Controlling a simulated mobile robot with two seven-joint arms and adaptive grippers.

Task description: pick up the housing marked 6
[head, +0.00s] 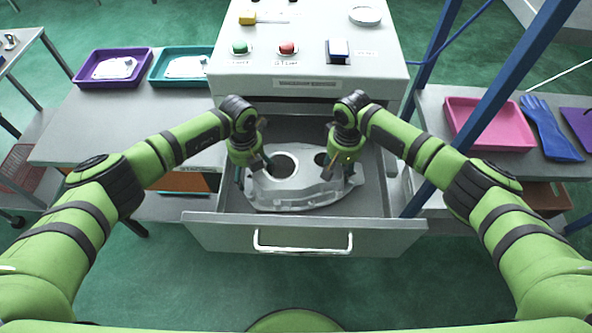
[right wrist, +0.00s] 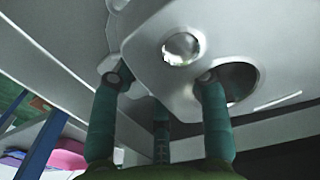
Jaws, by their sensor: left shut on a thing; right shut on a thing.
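A grey aluminium housing (head: 296,188) with a large round opening sits within the open drawer (head: 207,217) of the machine. No number on it is legible from here. My left gripper (head: 257,174) is shut on the left end of the housing. My right gripper (head: 338,172) is shut on its right end. In the right wrist view the teal fingers (right wrist: 160,120) reach to the housing (right wrist: 150,65), close to two of its holes. Whether the housing touches the drawer floor cannot be told.
The machine's panel has a green button (head: 240,47) and a red button (head: 287,48). On the left bench, a purple tray (head: 84,72) and a teal tray (head: 158,69) each hold a casting. A pink tray (head: 489,124) and blue gloves (head: 548,129) lie right, beyond a blue post (head: 497,88).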

